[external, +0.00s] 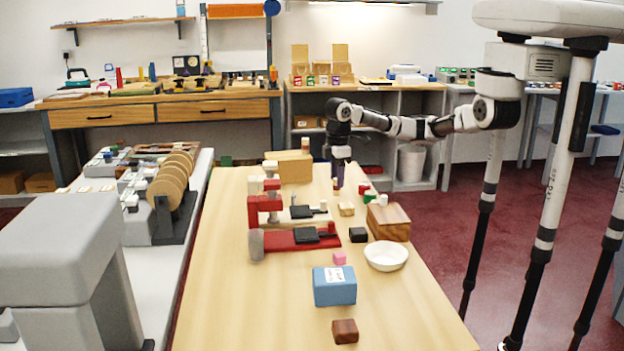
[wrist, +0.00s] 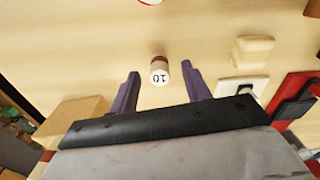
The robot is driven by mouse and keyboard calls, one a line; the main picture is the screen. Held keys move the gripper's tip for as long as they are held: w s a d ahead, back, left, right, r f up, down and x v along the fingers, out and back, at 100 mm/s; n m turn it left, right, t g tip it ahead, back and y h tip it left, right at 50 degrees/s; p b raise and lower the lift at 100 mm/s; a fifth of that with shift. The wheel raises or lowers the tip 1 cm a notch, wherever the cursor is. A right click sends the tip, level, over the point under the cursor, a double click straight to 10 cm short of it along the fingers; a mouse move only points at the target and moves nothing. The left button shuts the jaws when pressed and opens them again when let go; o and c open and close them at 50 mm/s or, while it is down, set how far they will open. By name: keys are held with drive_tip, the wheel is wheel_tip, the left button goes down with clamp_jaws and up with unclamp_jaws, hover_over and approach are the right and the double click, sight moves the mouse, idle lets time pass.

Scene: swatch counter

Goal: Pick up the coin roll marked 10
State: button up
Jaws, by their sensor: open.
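In the wrist view, the coin roll marked 10 (wrist: 159,77) is a small white cylinder with a brown-red band. It lies across the gap of my gripper (wrist: 160,69), between the two purple fingertips, with bare tabletop visible on both sides. The fingers are open and do not appear to touch it. In the external view, my gripper (external: 338,180) points down over the far part of the wooden table. I cannot make out the roll marked 10 there; the fingers seem to cover it.
Red-and-white rolls (external: 364,187) stand right of my gripper, beside a brown wooden box (external: 389,222). A pale wooden block (external: 347,209) sits nearer. Red and white stands (external: 290,238) with black pads lie left. A white bowl (external: 386,256) and blue box (external: 334,290) stand nearer.

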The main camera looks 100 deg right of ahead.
drive_tip(key=shift+f, duration=1.25)
clamp_jaws()
drive_tip(key=shift+r, duration=0.2)
